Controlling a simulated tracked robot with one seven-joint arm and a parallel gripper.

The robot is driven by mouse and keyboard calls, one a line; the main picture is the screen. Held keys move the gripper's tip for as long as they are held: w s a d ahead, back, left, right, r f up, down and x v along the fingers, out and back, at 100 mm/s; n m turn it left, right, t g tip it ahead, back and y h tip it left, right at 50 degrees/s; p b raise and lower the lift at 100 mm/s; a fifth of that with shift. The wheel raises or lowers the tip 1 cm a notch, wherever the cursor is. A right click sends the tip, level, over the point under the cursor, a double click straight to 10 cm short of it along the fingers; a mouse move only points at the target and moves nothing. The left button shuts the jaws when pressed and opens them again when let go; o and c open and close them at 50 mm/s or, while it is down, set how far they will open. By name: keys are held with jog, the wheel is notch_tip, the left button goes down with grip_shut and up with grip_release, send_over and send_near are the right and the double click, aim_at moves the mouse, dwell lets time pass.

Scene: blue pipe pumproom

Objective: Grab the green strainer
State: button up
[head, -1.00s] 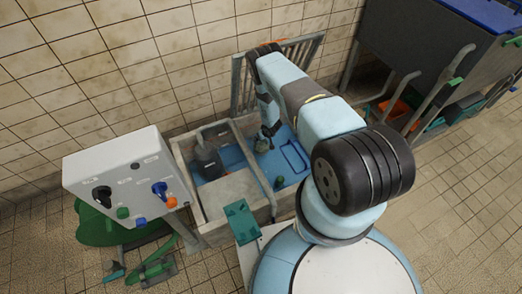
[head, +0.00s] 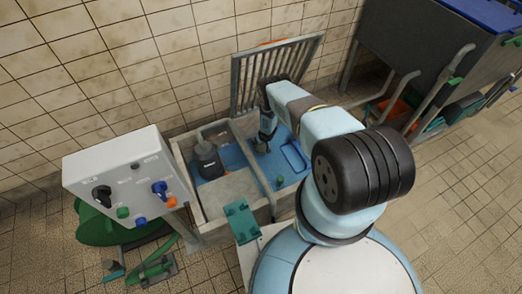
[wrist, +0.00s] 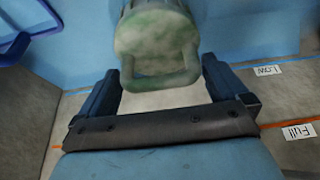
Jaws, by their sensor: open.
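The green strainer (wrist: 156,45) shows at the top middle of the wrist view. It is a pale, mottled green cylinder with a loop handle pointing toward my gripper. My gripper (wrist: 160,72) is open, with one dark blue finger on each side of the handle. No firm grip shows, and I cannot tell whether a finger touches the strainer. In the head view, my gripper (head: 266,139) points down into the blue-bottomed tank; the strainer is not clearly visible there.
The tank's wall carries a LOW label (wrist: 266,71) and a FULL label (wrist: 298,131). A dark pump (head: 208,160) stands in the tank's left part. A raised grate (head: 275,75) leans behind it. A control box (head: 128,180) stands at left.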

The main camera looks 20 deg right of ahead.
jog(key=shift+f, duration=0.2)
jog(key=shift+w, duration=0.1)
jog(key=c, duration=1.2)
